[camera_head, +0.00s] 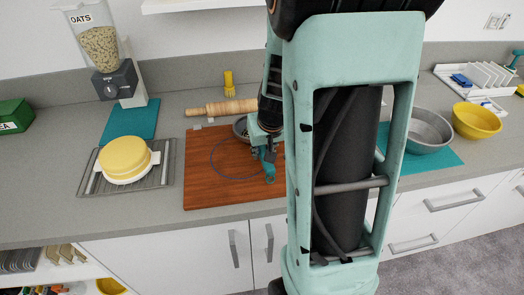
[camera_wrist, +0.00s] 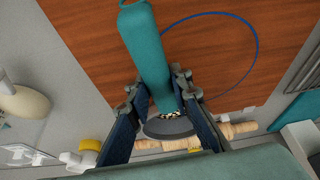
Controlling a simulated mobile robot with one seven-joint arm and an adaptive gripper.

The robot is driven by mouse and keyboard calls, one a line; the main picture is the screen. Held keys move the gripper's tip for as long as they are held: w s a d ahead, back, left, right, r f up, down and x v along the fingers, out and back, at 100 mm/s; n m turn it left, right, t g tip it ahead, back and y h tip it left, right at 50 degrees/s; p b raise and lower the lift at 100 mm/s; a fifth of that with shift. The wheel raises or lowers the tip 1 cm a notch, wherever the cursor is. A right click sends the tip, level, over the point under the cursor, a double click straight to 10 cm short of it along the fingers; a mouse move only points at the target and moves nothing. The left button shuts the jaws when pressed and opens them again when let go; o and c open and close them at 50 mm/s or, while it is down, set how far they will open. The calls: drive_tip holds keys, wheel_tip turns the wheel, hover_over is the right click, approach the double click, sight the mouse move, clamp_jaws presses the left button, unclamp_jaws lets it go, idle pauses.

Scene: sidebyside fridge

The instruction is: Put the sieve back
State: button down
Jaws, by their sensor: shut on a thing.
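The sieve has a teal handle (camera_wrist: 145,45) and a dark grey rounded head, partly hidden by my fingers in the wrist view. In the head view, its handle (camera_head: 270,173) hangs below my gripper (camera_head: 264,150), and a grey rim shows just behind it. My gripper (camera_wrist: 157,82) is shut on the handle, near the head. It holds the sieve over the brown wooden board (camera_head: 215,192). A thin blue ring outline (camera_head: 212,160) is marked on the board, and it also shows in the wrist view (camera_wrist: 257,45). The sieve is beside and partly over this ring.
A rolling pin (camera_head: 225,107) and yellow brush (camera_head: 229,80) lie behind the board. A rack (camera_head: 165,175) with a yellow cake (camera_head: 125,157) stands left. A metal bowl (camera_head: 430,128) and yellow bowl (camera_head: 476,121) stand right. My arm hides part of the counter.

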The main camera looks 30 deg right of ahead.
drive_tip(key=shift+s+r, duration=0.1)
drive_tip(key=shift+f+b, duration=0.4)
drive_tip(key=c, duration=1.7)
unclamp_jaws()
drive_tip(key=shift+c, duration=0.2)
drive_tip(key=shift+r, duration=0.15)
drive_tip(key=shift+r+p, duration=0.2)
drive_tip(key=shift+p, duration=0.35)
drive_tip(key=p+v, duration=0.4)
drive_tip(key=v, duration=0.1)
drive_tip(key=p+v, duration=0.4)
drive_tip(key=v, duration=0.1)
drive_tip(key=shift+s+a+r, duration=0.1)
drive_tip(key=shift+a+r, duration=0.15)
